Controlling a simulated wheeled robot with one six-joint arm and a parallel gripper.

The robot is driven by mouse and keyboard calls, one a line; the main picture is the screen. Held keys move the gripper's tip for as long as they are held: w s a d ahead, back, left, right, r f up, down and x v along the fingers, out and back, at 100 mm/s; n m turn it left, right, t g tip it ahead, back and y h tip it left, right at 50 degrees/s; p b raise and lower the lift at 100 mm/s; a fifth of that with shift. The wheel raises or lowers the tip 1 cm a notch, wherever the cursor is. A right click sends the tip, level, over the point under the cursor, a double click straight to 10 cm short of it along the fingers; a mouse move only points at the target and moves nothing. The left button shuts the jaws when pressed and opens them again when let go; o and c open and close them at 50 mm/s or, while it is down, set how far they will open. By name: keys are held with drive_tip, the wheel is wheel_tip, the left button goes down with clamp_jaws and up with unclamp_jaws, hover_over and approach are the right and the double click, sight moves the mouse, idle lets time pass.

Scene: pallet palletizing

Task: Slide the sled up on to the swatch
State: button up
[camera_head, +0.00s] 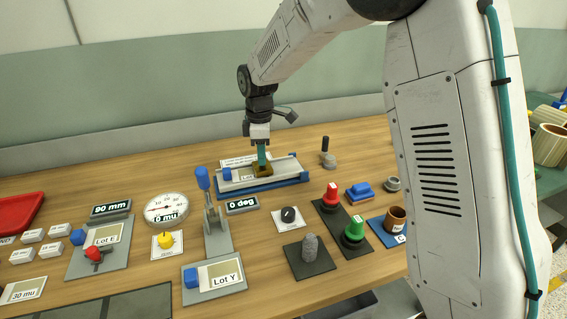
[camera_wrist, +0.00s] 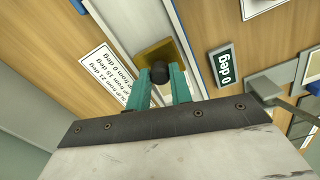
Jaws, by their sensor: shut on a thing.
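The sled (camera_head: 263,170) is a small brass-coloured block on a pale grey track (camera_head: 288,168) with a blue base at the back of the table. In the wrist view the sled (camera_wrist: 152,52) shows as a gold plate with a black knob. My gripper (camera_head: 262,160) reaches down from above. Its teal fingers (camera_wrist: 160,78) are shut on the sled's knob. A blue block (camera_head: 227,174) is at the track's left end. I cannot tell which surface is the swatch; framed pale panels marked Lot E (camera_head: 106,236) and Lot Y (camera_head: 223,274) lie nearer the front.
A "0 deg" display (camera_head: 242,205) stands in front of the track and shows in the wrist view (camera_wrist: 227,70). A blue-handled lever (camera_head: 203,180) rises to the left. A round dial (camera_head: 166,209), red and green knobs (camera_head: 331,194) and a brown cup (camera_head: 396,218) stand around.

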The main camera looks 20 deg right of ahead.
drive_tip(key=shift+a, duration=1.75)
drive_tip(key=o, duration=1)
wheel_tip(320, 180, up, 8)
drive_tip(key=s+d+r+m, duration=0.1)
drive_tip(key=s+d+m, duration=0.3)
drive_tip(key=s, duration=0.8)
drive_tip(key=s+d+r+m+t, duration=0.1)
drive_tip(key=s+d+m, duration=0.4)
drive_tip(key=s, duration=0.8)
drive_tip(key=s+d+r+m, duration=0.2)
drive_tip(key=s+d+m, duration=0.3)
drive_tip(key=s, duration=0.8)
drive_tip(key=shift+s+r+m, duration=0.1)
drive_tip(key=shift+s+m, duration=0.1)
drive_tip(key=shift+m, duration=0.3)
